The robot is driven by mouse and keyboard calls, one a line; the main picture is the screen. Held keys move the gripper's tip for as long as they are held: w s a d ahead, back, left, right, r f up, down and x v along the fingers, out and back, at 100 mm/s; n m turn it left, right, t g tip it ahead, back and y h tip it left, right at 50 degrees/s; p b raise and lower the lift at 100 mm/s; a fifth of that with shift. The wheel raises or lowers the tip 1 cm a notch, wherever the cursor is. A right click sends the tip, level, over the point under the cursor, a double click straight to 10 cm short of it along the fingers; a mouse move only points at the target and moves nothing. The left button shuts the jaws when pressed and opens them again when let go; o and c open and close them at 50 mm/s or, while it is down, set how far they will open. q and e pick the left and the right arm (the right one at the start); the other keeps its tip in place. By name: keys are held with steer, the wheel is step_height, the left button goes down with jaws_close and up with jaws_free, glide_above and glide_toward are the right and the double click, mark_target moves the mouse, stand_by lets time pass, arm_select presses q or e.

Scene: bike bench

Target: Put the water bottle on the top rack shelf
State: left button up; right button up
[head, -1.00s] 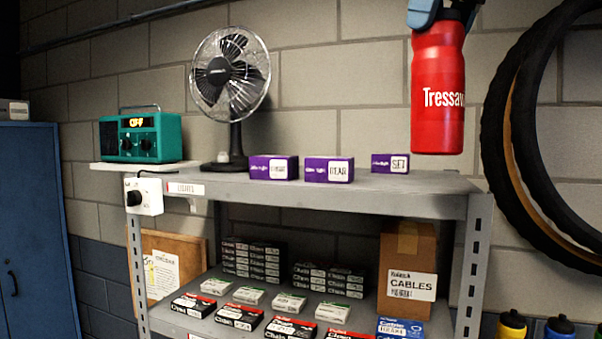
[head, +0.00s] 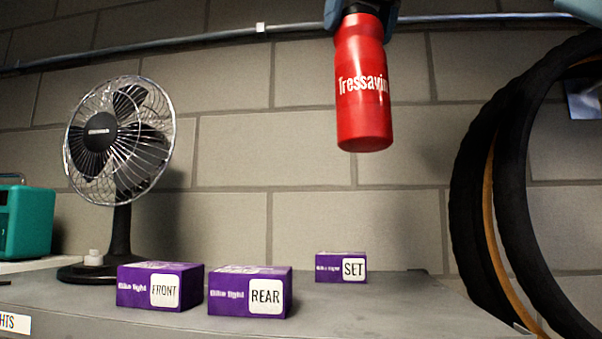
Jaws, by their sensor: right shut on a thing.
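The red water bottle (head: 363,105) hangs upright, slightly tilted, high above the top rack shelf (head: 400,308), with a clear gap beneath it. My right gripper (head: 362,10) is shut on the bottle's dark top at the upper edge of the head view; its fingers show only in part. The grey shelf shows at the bottom of the view, with bare surface at its right part. My left gripper is not in the view.
On the shelf stand purple light boxes marked FRONT (head: 160,287), REAR (head: 250,291) and SET (head: 341,267). A black fan (head: 120,145) stands at the left, near a teal radio (head: 26,222). Black tyres (head: 520,170) hang on the wall at right.

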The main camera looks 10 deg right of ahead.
mark_target(372, 146)
step_height(372, 146, down, 15)
steer(key=shift+s+d+f, duration=0.1)
steer(key=shift+d+f, duration=0.05)
steer(key=shift+f, duration=2.35)
steer(key=o, duration=1.2)
steer(key=shift+f, duration=0.1)
steer(key=v, duration=1.2)
